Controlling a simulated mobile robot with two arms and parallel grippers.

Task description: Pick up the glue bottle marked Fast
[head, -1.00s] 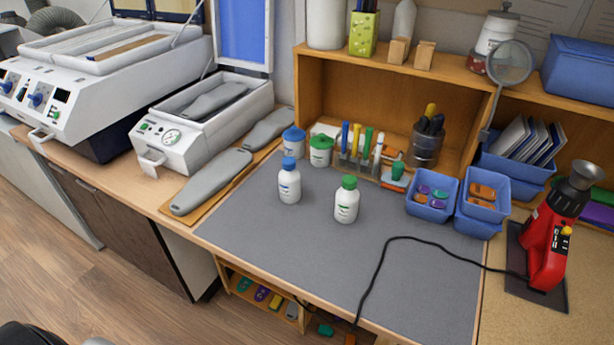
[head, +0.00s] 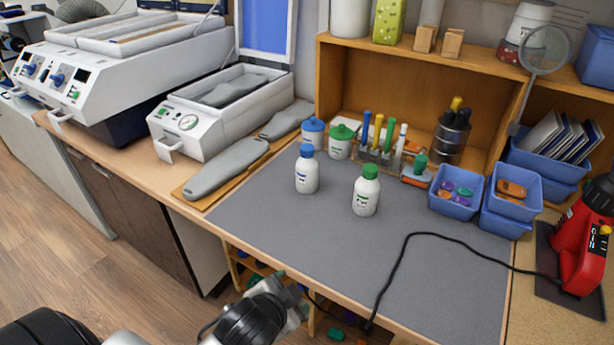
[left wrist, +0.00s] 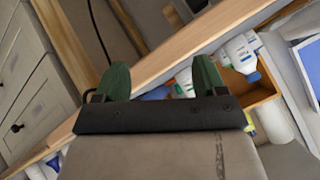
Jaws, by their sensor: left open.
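Two white bottles stand upright on the grey mat (head: 270,225). One has a blue cap (head: 307,172); the other, to its right and nearer the front, has a green cap (head: 366,193). Their label print is too small to read, so I cannot tell which is marked Fast. My left gripper (left wrist: 158,78) is open and empty, with two green fingers apart in the left wrist view. In the head view my left arm is low, in front of the table edge, away from the bottles. A blue-capped white bottle (left wrist: 240,50) also shows in the wrist view. My right gripper is out of view.
Blue-lidded (head: 313,132) and green-lidded (head: 340,142) jars stand behind the bottles, near a pen rack (head: 375,160). Blue bins (head: 455,202) are at right. A black cable (head: 395,265) crosses the mat. Grey insole forms (head: 225,170) lie left.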

